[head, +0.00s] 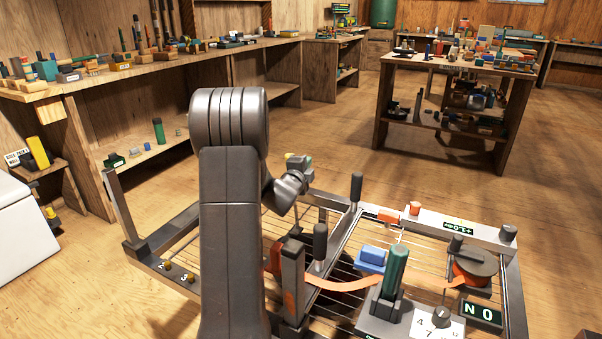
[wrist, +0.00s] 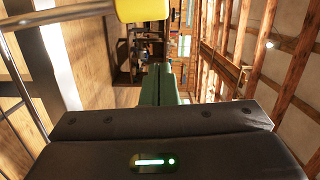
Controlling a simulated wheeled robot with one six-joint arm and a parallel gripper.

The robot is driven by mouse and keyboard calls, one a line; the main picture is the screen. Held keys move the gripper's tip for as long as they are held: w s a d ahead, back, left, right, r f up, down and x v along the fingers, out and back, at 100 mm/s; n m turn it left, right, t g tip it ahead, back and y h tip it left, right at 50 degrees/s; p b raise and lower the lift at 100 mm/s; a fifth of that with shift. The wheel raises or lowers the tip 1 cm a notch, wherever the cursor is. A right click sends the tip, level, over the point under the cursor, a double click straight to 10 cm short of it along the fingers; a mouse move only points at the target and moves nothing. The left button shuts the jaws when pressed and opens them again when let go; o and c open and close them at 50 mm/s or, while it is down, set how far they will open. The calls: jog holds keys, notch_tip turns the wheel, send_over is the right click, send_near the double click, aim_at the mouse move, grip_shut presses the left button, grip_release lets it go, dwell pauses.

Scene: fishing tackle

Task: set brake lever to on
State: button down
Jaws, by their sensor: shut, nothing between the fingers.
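A metal frame strung with thin wires (head: 340,258) fills the lower middle of the head view. It carries a green-handled lever (head: 397,265) standing upright on a grey block, and black-handled levers, one at the back (head: 357,187) and one nearer the middle (head: 320,240). A dark green sign (head: 483,312) with "N" and "0" lies to the right of the green handle. I cannot tell which lever is the brake. My gripper is shut and empty; its green fingers (wrist: 161,88) show in the wrist view.
A dark round part (head: 468,263) with an orange band and a blue block (head: 371,257) sit on the frame. A yellow object (wrist: 143,8) is close at the wrist view's top. A cluttered bench (head: 160,68) runs along the left; a table (head: 460,66) stands behind. Floor between is clear.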

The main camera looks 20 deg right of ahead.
jog(key=w+a, duration=0.1)
jog(key=w+a+b, duration=0.1)
jog(key=w, duration=0.1)
jog(key=shift+w+f, duration=0.15)
jog(key=shift+w, duration=0.05)
dwell(0.3)
jog(key=shift+n, duration=0.7)
jog(key=w+a+p, duration=0.2)
jog(key=w+a, duration=0.1)
jog(key=shift+w+f, duration=0.15)
jog(key=shift+w, duration=0.05)
